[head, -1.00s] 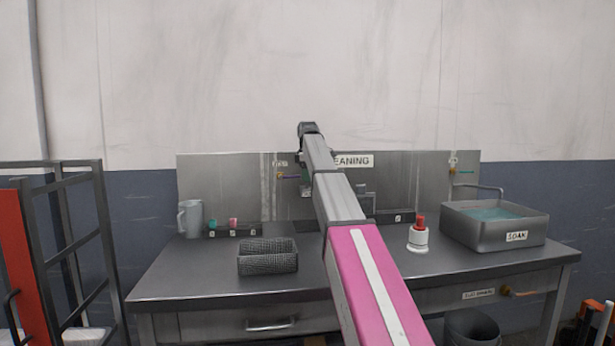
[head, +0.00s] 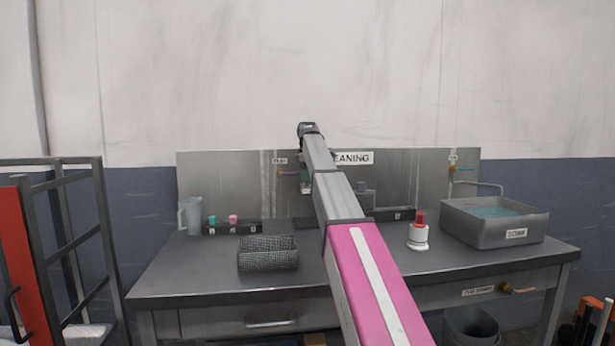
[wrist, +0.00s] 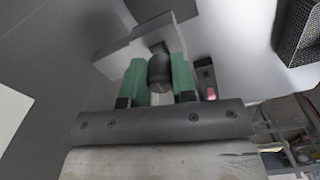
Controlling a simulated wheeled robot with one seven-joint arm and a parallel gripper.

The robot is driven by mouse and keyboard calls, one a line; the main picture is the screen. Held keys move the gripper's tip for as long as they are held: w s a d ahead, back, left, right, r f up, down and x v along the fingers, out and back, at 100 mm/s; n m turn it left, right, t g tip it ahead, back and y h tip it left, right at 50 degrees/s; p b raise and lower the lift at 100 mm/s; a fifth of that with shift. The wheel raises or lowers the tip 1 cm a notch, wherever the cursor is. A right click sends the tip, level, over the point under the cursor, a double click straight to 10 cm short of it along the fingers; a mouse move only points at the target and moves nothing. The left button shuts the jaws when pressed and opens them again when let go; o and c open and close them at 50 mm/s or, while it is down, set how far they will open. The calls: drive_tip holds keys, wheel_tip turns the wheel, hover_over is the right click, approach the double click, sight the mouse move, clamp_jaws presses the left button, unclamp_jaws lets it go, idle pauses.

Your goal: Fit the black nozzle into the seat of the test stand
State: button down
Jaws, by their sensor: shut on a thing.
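The black nozzle (wrist: 159,72) is a dark short cylinder between the green fingers of my gripper (wrist: 158,64) in the wrist view. The gripper is shut on it. Just beyond the nozzle is a light grey block (wrist: 122,57), which looks like the test stand, with a dark spot at its near edge that may be the seat. The nozzle overlaps this spot in the picture; I cannot tell whether they touch. In the head view my gripper (head: 306,186) is near the back panel, partly hidden by my arm, and the nozzle and seat cannot be made out.
A mesh basket (head: 268,260) stands at the bench front, left of my arm. A dark rack (head: 245,229) with green and pink pieces and a grey jug (head: 190,215) are behind it. A red-topped white bottle (head: 418,237) and the soak tank (head: 485,235) stand right.

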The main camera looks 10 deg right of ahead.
drive_tip(key=shift+f, duration=0.85)
idle(0.5)
drive_tip(key=c, duration=0.8)
unclamp_jaws()
drive_tip(key=shift+c, duration=0.2)
